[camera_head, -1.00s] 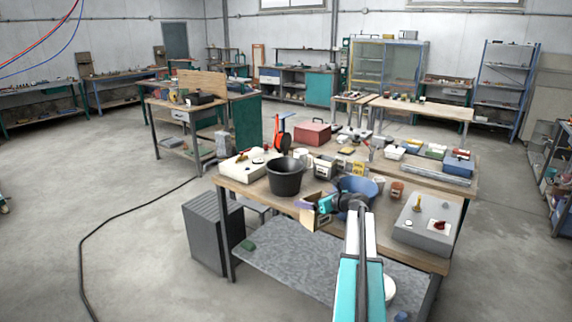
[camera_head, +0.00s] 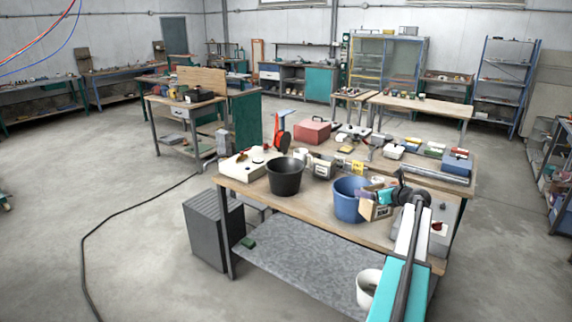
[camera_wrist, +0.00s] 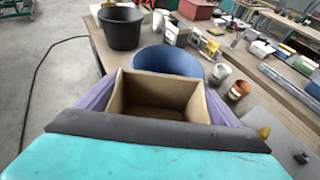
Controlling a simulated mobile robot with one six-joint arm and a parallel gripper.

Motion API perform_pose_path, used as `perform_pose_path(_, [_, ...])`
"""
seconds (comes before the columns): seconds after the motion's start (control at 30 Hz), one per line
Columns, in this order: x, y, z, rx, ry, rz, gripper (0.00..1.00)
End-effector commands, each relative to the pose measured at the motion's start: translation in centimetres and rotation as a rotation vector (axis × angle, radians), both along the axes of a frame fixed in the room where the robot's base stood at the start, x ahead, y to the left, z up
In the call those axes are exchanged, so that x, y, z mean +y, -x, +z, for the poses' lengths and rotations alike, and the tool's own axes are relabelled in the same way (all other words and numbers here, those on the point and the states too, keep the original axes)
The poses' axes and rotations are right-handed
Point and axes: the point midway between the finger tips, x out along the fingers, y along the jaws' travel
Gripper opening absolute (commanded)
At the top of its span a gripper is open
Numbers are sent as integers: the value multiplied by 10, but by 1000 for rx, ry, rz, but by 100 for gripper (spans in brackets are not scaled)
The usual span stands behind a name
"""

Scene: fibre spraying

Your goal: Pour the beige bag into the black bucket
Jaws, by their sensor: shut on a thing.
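The black bucket (camera_head: 285,179) stands upright on the left part of the workbench; it also shows at the top left of the wrist view (camera_wrist: 121,30). The beige bag (camera_head: 374,212) is box-shaped with a dark printed label. In the wrist view the bag (camera_wrist: 152,84) has its open top showing and a brown inside; I cannot tell its contents. My gripper (camera_head: 383,197) is shut on the bag, with purple fingers (camera_wrist: 160,106) at its sides. It holds the bag beside the blue bucket, to the right of and apart from the black bucket.
A blue bucket (camera_head: 347,204) stands between the bag and the black bucket. A white control box (camera_head: 243,164) is left of the black bucket. Small boxes and a brown pot (camera_wrist: 239,90) crowd the bench behind. A white bucket (camera_head: 366,284) is on the lower shelf (camera_head: 300,264).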

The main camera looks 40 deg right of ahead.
Motion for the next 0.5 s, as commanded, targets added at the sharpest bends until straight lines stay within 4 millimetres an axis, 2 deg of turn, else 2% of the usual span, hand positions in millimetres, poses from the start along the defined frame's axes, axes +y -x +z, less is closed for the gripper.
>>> perform_pose_path(0.2, [-34,43,14,-2,1,-61,48])
perform_pose_path(0.5, [-63,92,25,-2,1,-122,48])
